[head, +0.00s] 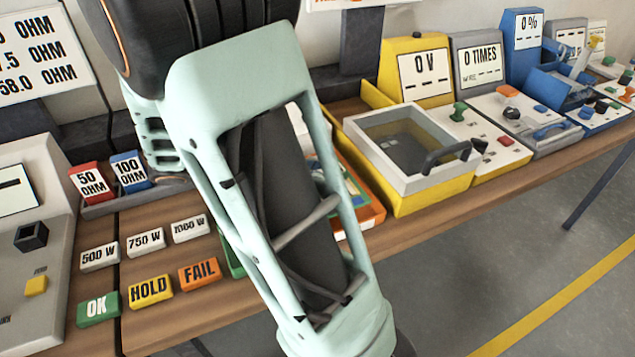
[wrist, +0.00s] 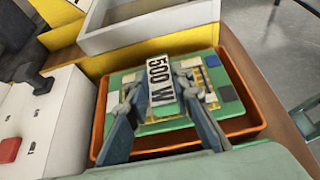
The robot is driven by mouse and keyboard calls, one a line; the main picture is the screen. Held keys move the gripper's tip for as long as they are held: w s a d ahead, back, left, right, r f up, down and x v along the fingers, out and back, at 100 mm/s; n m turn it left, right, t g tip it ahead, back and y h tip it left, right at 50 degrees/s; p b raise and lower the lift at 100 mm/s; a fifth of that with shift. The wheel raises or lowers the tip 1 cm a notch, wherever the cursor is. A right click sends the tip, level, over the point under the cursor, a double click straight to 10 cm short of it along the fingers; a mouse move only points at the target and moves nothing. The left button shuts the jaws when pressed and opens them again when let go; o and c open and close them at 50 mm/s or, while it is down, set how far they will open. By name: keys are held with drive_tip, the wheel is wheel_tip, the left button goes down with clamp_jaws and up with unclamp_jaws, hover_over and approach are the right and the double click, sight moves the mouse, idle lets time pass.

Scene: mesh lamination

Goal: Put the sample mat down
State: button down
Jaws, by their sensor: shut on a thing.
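The sample mat (wrist: 123,83) is a green board with small yellow, blue and white patches. In the wrist view it lies over or inside an orange tray (wrist: 246,80). A white piece marked "500 W" (wrist: 159,78) stands out above the mat. My gripper (wrist: 162,97) has a finger on each side of this piece and is shut on it. I cannot tell whether the mat touches the tray floor. In the head view, my arm hides the gripper and most of the mat; part of the orange tray (head: 367,221) shows at its right.
A yellow bath with a grey rim (head: 408,184) stands right of the tray. Blocks marked OK (head: 98,309), HOLD (head: 150,289) and FAIL (head: 199,274) lie on the wooden bench, left of my arm. A 500 W block (head: 99,257) is behind them. The bench's front edge is close.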

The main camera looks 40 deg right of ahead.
drive_tip(key=shift+d+f, duration=0.25)
drive_tip(key=shift+f, duration=0.15)
drive_tip(key=shift+w+d+f+b, duration=0.1)
drive_tip(key=shift+f+b, duration=0.4)
drive_tip(key=shift+f, duration=1.05)
drive_tip(key=shift+f, duration=0.15)
drive_tip(key=c, duration=1.7)
unclamp_jaws()
